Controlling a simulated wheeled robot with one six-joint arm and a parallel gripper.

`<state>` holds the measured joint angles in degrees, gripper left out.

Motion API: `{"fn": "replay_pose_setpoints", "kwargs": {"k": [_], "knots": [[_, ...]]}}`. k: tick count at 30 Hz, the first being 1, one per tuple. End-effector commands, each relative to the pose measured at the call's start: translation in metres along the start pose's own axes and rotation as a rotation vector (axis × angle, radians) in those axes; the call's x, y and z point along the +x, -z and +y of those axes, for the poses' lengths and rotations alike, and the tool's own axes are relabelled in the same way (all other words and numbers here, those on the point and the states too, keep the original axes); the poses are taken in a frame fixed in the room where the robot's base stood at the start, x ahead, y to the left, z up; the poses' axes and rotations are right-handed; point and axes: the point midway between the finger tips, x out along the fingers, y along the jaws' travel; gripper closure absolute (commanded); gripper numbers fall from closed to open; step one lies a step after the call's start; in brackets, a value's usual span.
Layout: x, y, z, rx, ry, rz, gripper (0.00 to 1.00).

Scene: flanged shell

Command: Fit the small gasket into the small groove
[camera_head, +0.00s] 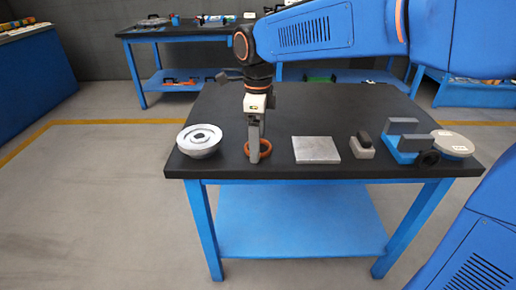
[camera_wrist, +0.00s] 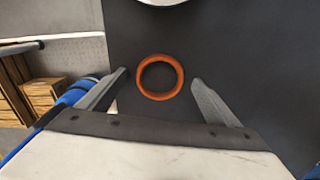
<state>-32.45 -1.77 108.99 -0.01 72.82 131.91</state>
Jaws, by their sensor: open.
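An orange ring (camera_head: 265,148), which looks like the gasket, lies flat on the dark table top (camera_head: 300,115). In the wrist view the orange ring (camera_wrist: 160,77) lies between and slightly beyond my open fingertips. My gripper (camera_head: 254,158) points down at the ring and partly hides it in the head view. In the wrist view my gripper (camera_wrist: 158,80) has its fingers apart, with nothing held. A white round flanged shell (camera_head: 200,140) with concentric rings stands left of the gripper. Its edge (camera_wrist: 162,2) shows at the top of the wrist view. I cannot make out which groove is the small one.
A grey square plate (camera_head: 316,150) lies right of the ring. Further right are a small grey block with a dark top (camera_head: 362,146), a blue fixture with grey blocks (camera_head: 402,140) and a pale disc (camera_head: 452,143). The table behind them is clear.

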Motion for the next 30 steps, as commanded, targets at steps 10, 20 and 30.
{"fn": "replay_pose_setpoints", "kwargs": {"k": [10, 20, 30], "knots": [[0.004, 0.0, 0.0, 0.0, 0.001, 0.0, 0.25], [0.004, 0.0, 0.0, 0.0, 0.001, -0.001, 0.67], [-0.024, 0.0, -0.001, 0.0, 0.004, -0.003, 0.67]]}}
